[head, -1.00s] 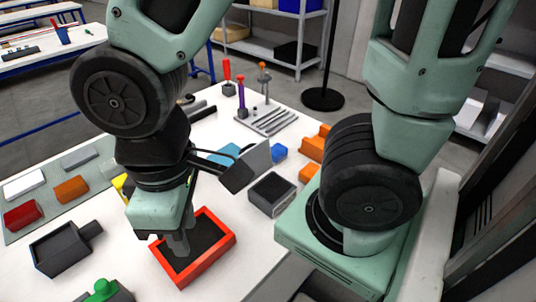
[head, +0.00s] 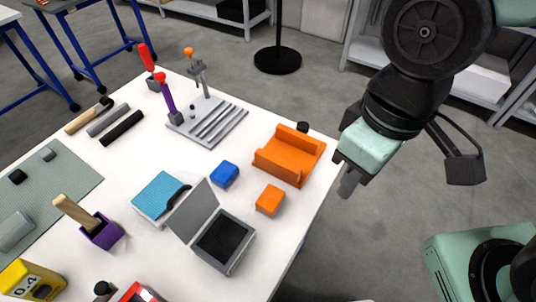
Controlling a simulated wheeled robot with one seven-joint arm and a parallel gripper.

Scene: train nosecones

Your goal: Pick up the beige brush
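Two beige things could be the brush, and I cannot tell which it is. One is a beige stick (head: 76,212) that leans up out of a small purple block (head: 101,231) at the left of the table. The other is a slim tan rod with a dark end (head: 82,121), lying at the far left beside a grey and a black rod. My gripper (head: 347,183) is in the air by the table's right edge, pointing down, well apart from both. Its fingers look close together, but their gap does not show. I see nothing held in it.
An orange cradle (head: 290,155), an orange block (head: 270,200), a blue block (head: 225,174) and an open grey box (head: 224,243) stand on the white table (head: 170,255). A grooved grey rack (head: 212,123) holds upright tools. A yellow block (head: 30,281) is at front left.

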